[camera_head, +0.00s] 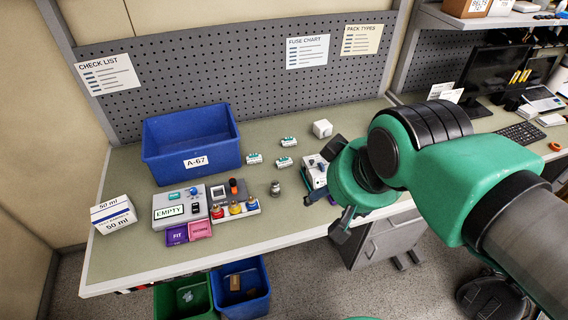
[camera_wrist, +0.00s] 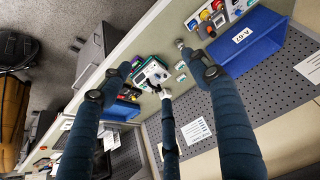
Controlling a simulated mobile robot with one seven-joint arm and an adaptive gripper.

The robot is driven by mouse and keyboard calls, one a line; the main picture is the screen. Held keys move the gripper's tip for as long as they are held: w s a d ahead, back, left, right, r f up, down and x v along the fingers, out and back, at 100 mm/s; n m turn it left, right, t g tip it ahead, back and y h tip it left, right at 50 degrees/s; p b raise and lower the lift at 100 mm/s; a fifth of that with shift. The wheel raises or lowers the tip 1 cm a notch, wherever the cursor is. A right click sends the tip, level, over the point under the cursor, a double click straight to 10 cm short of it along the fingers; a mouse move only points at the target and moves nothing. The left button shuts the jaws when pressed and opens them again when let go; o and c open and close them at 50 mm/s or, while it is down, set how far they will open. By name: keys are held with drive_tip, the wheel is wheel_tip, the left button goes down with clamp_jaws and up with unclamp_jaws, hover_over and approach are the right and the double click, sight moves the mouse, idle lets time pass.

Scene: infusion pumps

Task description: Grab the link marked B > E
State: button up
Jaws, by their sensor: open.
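Three small white-and-green pieces lie on the bench in the head view: a left one (camera_head: 254,158), a back one (camera_head: 289,142) and a front one (camera_head: 284,162). They may be the links, but their markings are too small to read, so I cannot tell which is B > E. My gripper (camera_head: 328,212) is open and empty near the bench's front edge, right of these pieces. In the wrist view its dark fingers (camera_wrist: 163,76) are spread, with a white-and-green device (camera_wrist: 152,73) seen between them. Two small pieces (camera_wrist: 181,77) also show there.
The bench (camera_head: 262,216) holds a blue A-67 bin (camera_head: 190,168), a control box marked EMPTY (camera_head: 180,206), a white carton (camera_head: 113,214), a white cube (camera_head: 322,128) and a small metal cylinder (camera_head: 275,188). The white-and-green device (camera_head: 315,170) stands partly behind my gripper.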

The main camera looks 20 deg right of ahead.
drive_tip(key=w, duration=0.1)
drive_tip(key=n+g+p, duration=0.6)
drive_tip(key=n+p, duration=0.1)
drive_tip(key=n, duration=1.2)
hover_over(284, 162)
drive_tip(key=w, duration=0.2)
wheel_tip(284, 162, down, 26)
drive_tip(key=shift+s+d+r, duration=0.2)
drive_tip(key=shift+s+d, duration=0.05)
drive_tip(key=shift+d, duration=0.05)
drive_tip(key=shift+f+b, duration=0.35)
drive_tip(key=shift+f, duration=3.95)
